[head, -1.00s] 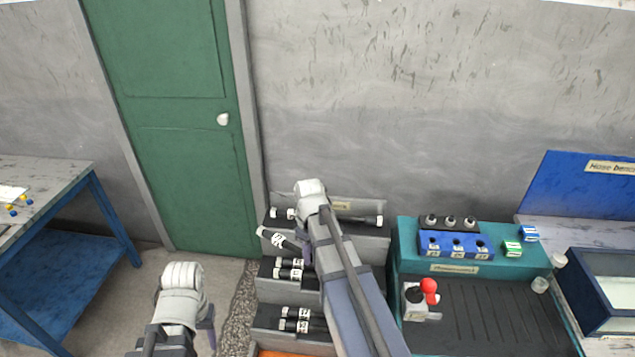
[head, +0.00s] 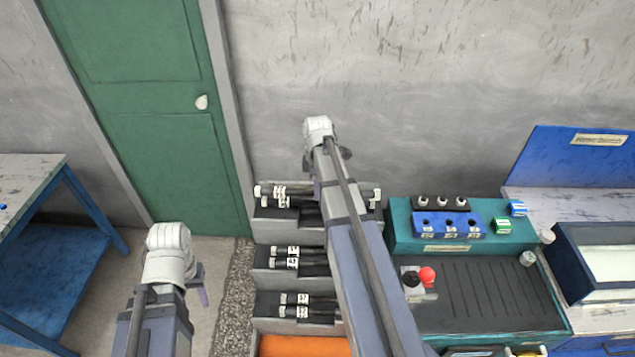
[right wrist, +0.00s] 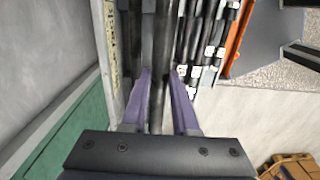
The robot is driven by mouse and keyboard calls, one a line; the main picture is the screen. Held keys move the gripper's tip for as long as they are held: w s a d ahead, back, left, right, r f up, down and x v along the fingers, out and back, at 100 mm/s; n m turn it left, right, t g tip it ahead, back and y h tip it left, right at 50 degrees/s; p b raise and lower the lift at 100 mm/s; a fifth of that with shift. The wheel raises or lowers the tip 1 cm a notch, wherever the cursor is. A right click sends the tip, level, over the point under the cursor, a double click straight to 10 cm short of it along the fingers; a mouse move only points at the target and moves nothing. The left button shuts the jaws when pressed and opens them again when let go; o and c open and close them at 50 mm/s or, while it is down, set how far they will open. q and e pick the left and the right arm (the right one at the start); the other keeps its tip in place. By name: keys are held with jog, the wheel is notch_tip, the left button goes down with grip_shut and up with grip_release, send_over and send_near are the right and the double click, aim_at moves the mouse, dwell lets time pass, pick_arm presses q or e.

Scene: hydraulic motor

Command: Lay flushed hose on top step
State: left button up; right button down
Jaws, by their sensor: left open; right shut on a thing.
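My right gripper (right wrist: 160,85) is shut on a black hose (right wrist: 160,45), which runs between its purple fingers in the right wrist view. In the head view my right arm hides the hose's middle; its labelled left part (head: 266,190) shows above the top step (head: 285,232). A second black hose (head: 272,203) lies on that step and appears just below the held one. I cannot tell whether the held hose touches anything. Pairs of labelled hoses lie on the middle step (head: 290,262) and lowest step (head: 300,311). My left gripper (head: 203,285) is open and empty, left of the steps.
A teal bench (head: 480,300) right of the steps carries a blue block with holes (head: 450,226) and a red ball-like knob (head: 428,276). An orange surface (head: 290,346) lies below the steps. A blue table (head: 60,250) stands left. Floor between table and steps is clear.

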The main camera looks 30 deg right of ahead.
jog(key=shift+f, duration=0.1)
notch_tip(320, 180, down, 8)
jog(key=b, duration=0.8)
jog(key=shift+f+b, duration=0.1)
jog(key=shift+b, duration=0.2)
jog(key=shift+f+b, duration=0.7)
dwell(0.4)
jog(key=c, duration=0.6)
grip_release()
jog(key=shift+r, duration=0.15)
notch_tip(320, 180, up, 8)
jog(key=p, duration=0.8)
jog(key=shift+s, duration=0.1)
jog(key=shift+f, duration=0.2)
